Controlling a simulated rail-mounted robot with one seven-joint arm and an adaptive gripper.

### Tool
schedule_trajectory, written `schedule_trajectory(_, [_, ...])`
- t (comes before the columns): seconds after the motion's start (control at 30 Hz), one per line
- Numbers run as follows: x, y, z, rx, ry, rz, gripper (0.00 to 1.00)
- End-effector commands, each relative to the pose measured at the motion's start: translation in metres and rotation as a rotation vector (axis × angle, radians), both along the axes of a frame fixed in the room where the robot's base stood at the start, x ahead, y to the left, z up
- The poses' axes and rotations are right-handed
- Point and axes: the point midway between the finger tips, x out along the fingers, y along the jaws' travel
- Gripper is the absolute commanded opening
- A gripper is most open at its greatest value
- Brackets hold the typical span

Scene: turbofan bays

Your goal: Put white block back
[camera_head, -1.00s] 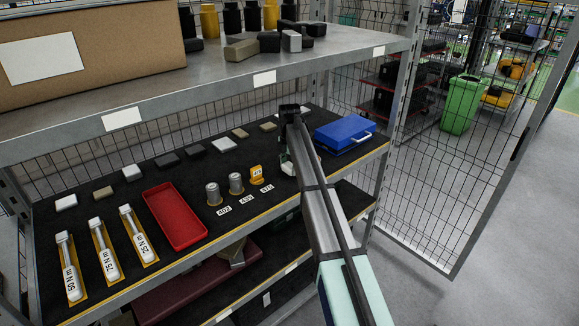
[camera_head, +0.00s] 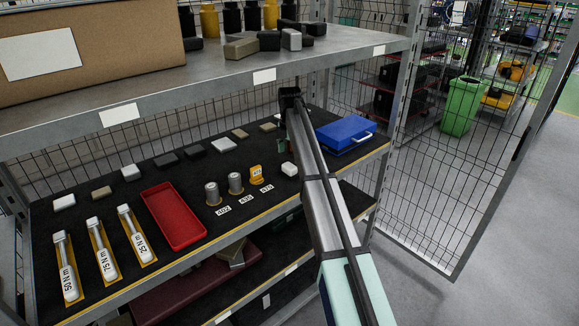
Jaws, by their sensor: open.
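A small white block (camera_head: 289,169) lies on the black mat of the middle shelf (camera_head: 190,262), just left of my arm. It is right of the orange piece (camera_head: 257,175) and near the 475 label. Other pale blocks stand in a row along the back of the mat: a white one (camera_head: 64,202) at the far left, a light one (camera_head: 131,173) and a light grey one (camera_head: 224,145). My arm reaches in from the lower right to a dark joint above the shelf. My gripper cannot be made out; the arm appears to hide it.
A red tray (camera_head: 173,218), two metal cylinders (camera_head: 212,194) and several labelled torque tools (camera_head: 103,250) occupy the front. A blue case (camera_head: 345,134) sits right of my arm. Bare mat lies between the tray and the back row.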

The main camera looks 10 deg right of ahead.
Motion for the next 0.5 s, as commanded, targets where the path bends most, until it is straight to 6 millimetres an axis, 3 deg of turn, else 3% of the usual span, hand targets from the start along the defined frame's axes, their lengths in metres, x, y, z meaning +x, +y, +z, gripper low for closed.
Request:
schedule_trajectory(0.23, [0.002,0.000,0.043,0.000,-0.001,0.000,0.87])
schedule_trajectory(0.5, [0.000,0.000,0.064,0.000,0.000,0.000,0.87])
